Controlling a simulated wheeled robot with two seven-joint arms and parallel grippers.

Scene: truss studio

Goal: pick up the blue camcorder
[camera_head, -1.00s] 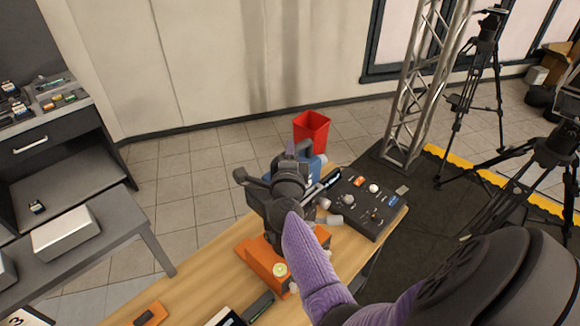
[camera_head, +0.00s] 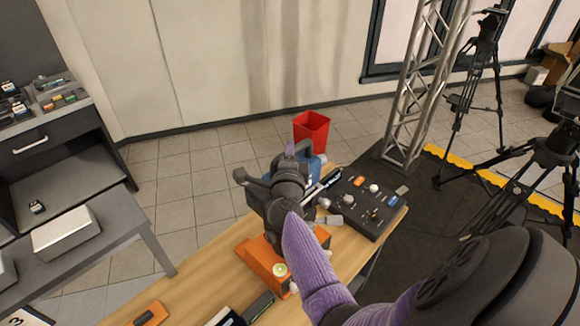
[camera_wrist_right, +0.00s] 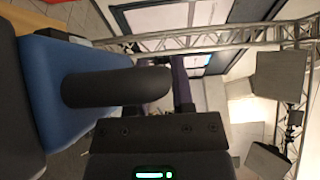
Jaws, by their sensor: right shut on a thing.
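The blue camcorder (camera_head: 318,163) is at the far end of the wooden table in the head view, mostly hidden behind my right gripper (camera_head: 290,165) and wrist. Its blue body (camera_wrist_right: 65,85) and a dark rounded handle fill the left of the right wrist view. My right gripper is shut on the camcorder; its fingertips are largely hidden in the head view. I cannot tell whether the camcorder touches the table. My left gripper is not in view.
A black control panel (camera_head: 362,205) with knobs stands just right of the camcorder. An orange box (camera_head: 262,262) lies under my right arm. A red bin (camera_head: 311,131) stands on the floor beyond the table. Tripods and a truss (camera_head: 408,110) stand at right.

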